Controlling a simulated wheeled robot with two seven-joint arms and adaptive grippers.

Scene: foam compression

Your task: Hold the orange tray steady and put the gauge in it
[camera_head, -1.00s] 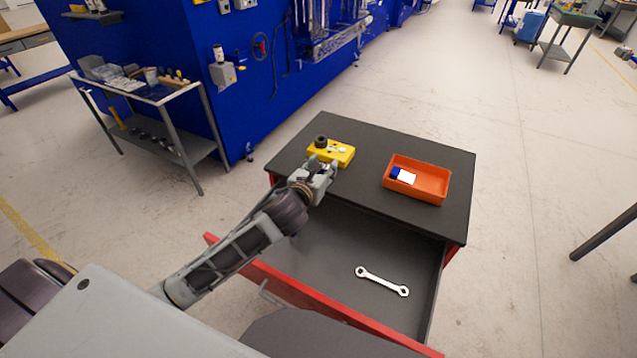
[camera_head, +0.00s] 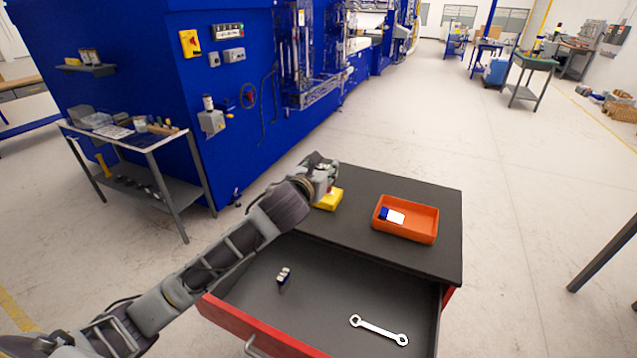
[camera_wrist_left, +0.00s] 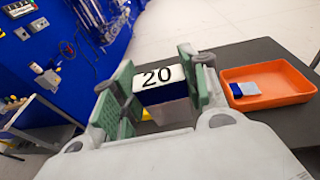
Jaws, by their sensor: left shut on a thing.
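The orange tray (camera_head: 405,231) sits on the right part of the dark cabinet top; it also shows at the right of the left wrist view (camera_wrist_left: 275,99). A blue item with a white label (camera_head: 392,215) lies in it. My left gripper (camera_head: 326,178) is over the far left of the cabinet top, apart from the tray. In the left wrist view it is shut on a dark block with a white face marked 20 (camera_wrist_left: 164,77). In the head view my gripper largely hides this block. My right gripper is not in view.
A yellow box (camera_head: 329,200) stands on the cabinet top, partly hidden by my left gripper. The drawer (camera_head: 310,262) below is open, with a wrench (camera_head: 379,329) and a small dark-and-white item (camera_head: 284,275) in it. Cabinet top between yellow box and tray is clear.

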